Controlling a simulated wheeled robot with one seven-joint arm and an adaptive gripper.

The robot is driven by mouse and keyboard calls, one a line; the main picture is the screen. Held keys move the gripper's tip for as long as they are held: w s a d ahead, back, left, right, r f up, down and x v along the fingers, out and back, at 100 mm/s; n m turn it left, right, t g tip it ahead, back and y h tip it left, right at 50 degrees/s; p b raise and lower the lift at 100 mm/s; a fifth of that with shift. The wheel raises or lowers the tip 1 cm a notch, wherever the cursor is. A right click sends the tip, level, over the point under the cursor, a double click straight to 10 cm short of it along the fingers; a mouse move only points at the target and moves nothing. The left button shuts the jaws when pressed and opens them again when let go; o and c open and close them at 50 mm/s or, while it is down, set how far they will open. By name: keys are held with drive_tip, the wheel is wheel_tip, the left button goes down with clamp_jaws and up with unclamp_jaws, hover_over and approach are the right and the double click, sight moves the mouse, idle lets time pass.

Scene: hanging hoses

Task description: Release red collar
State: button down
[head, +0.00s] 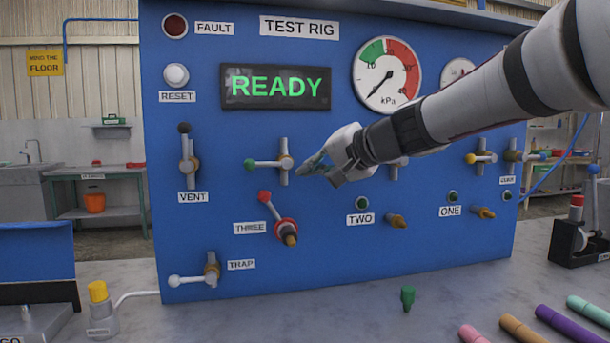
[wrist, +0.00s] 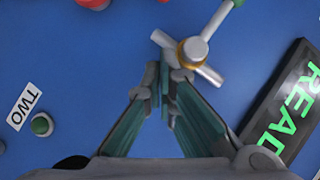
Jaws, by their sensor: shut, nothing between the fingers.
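The red collar (head: 279,222) is a ring around the brass-tipped port labelled THREE on the blue panel. A grey lever with a red knob (head: 264,196) runs up and left from it. My gripper (head: 316,167) is shut and empty, in front of the panel, up and right of the collar and apart from it. Its fingertips are close to the green-knobbed valve (head: 284,162); I cannot tell whether they touch it. In the wrist view the shut fingers (wrist: 165,72) are beside this valve (wrist: 192,50). A red part (wrist: 92,3) is cut off at the top left edge.
Ports TWO (head: 396,220) and ONE (head: 483,212) are to the right of the collar. The VENT valve (head: 188,163) and TRAP valve (head: 211,270) are to its left. A green plug (head: 408,297) and several coloured cylinders lie on the bench. The display (head: 276,87) reads READY.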

drive_tip(key=v, duration=0.8)
drive_tip(key=shift+s+a+r+p, duration=0.2)
drive_tip(key=shift+a+r+p, duration=0.05)
drive_tip(key=shift+p, duration=0.1)
drive_tip(key=s+d+f+n+g+h, duration=0.1)
drive_tip(key=s+f+n+g+h, duration=0.15)
drive_tip(key=s+f, duration=0.65)
drive_tip(key=s+d+f+n+g+h, duration=0.15)
drive_tip(key=s+f+g, duration=0.3)
drive_tip(key=s, duration=0.85)
drive_tip(key=s+d+f+g+h, duration=0.25)
drive_tip(key=s+d+f, duration=0.35)
drive_tip(key=s, duration=0.3)
drive_tip(key=s+d+f+g+h, duration=0.1)
drive_tip(key=s+d+f+h, duration=0.2)
drive_tip(key=s+d+f, duration=0.55)
wheel_tip(320, 180, up, 27)
drive_tip(key=a+t+p, duration=0.2)
drive_tip(key=t+p, duration=0.2)
drive_tip(key=p, duration=1.9)
drive_tip(key=shift+s+a+m+p, duration=0.3)
drive_tip(key=shift+a+p, duration=0.05)
drive_tip(key=shift+p, duration=0.05)
